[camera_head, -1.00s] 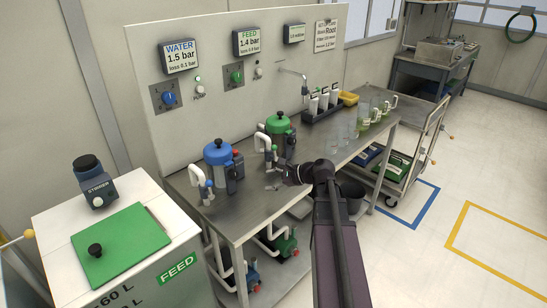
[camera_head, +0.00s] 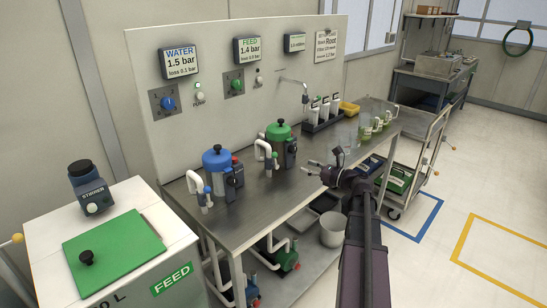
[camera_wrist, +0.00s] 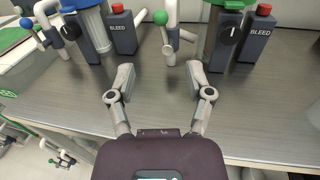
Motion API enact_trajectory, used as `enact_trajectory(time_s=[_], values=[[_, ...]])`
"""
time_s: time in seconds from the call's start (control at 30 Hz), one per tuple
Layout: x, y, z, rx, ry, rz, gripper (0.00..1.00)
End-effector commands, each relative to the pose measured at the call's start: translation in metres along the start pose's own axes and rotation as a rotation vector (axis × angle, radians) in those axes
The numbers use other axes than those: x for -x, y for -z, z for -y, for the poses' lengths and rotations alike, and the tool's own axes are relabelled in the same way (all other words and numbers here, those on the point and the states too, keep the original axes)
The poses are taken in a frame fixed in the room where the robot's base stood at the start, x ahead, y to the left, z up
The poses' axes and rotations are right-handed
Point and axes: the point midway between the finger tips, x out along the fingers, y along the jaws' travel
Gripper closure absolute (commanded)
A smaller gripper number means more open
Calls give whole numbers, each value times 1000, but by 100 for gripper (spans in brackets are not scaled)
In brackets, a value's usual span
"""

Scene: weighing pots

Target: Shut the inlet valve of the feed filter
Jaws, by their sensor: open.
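The feed filter (camera_head: 279,132) has a green lid and a dark side unit, and stands on the steel bench. Its inlet valve (camera_wrist: 170,42) sits on a white pipe at the filter's left. In the wrist view the valve's green ball (camera_wrist: 161,18) is near the top, its short lever seeming to run roughly along the upright pipe. My gripper (camera_head: 308,168) is open and empty, over the bench to the right of the filter in the head view. In the wrist view my gripper (camera_wrist: 159,72) has its fingers spread below the valve, apart from it.
The water filter (camera_head: 217,160), blue-lidded, stands left of the feed filter; its blue-ball valve (camera_wrist: 27,23) shows at upper left. Bleed units (camera_wrist: 256,34) stand beside the filters. The bench top (camera_wrist: 65,100) is clear below the valves. Glass beakers (camera_head: 364,132) stand further right.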

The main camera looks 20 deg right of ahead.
Motion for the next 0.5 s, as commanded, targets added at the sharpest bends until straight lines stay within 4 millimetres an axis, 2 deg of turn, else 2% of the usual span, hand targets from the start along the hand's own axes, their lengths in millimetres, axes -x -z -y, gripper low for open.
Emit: enact_trajectory(time_s=[0.27,0.5], values=[[-13,0,1,1,-1,-1,34],[-40,0,1,1,-2,-1,34]])
